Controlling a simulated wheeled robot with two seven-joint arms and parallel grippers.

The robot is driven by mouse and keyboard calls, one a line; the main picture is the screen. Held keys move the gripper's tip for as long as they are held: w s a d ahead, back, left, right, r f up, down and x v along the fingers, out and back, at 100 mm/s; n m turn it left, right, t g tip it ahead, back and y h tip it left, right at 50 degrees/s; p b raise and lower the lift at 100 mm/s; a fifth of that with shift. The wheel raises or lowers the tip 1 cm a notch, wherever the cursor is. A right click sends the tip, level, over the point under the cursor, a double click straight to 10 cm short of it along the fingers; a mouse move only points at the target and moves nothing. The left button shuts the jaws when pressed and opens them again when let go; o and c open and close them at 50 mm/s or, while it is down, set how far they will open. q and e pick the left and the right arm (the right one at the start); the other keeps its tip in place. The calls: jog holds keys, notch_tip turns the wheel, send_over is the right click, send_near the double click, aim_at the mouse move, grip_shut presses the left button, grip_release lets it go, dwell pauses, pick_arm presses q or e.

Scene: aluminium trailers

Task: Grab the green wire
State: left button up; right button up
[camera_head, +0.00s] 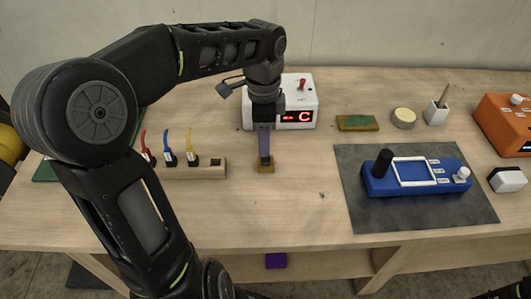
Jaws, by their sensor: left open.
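A wooden holder (211,170) on the left of the table bears a red wire (144,146), a blue wire (168,149) and a yellow wire (192,147). I do not see a green wire; my left arm covers part of the table left of the holder. My left gripper (264,158) is open and points down, right of the holder. My right gripper is not in view.
A white box with a red display (298,117) stands behind my left gripper. A blue device (416,178) lies on a dark grey mat (440,214). A green-and-tan sponge (357,123), round tin (403,117), white cup (436,114) and orange box (505,120) stand behind. The front middle is clear.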

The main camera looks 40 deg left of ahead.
aim_at(265, 165)
pick_arm(q)
jog(key=shift+w+d+f+p, duration=0.15)
jog(key=shift+f+p, duration=0.25)
jog(key=shift+f, duration=2.2)
grip_shut()
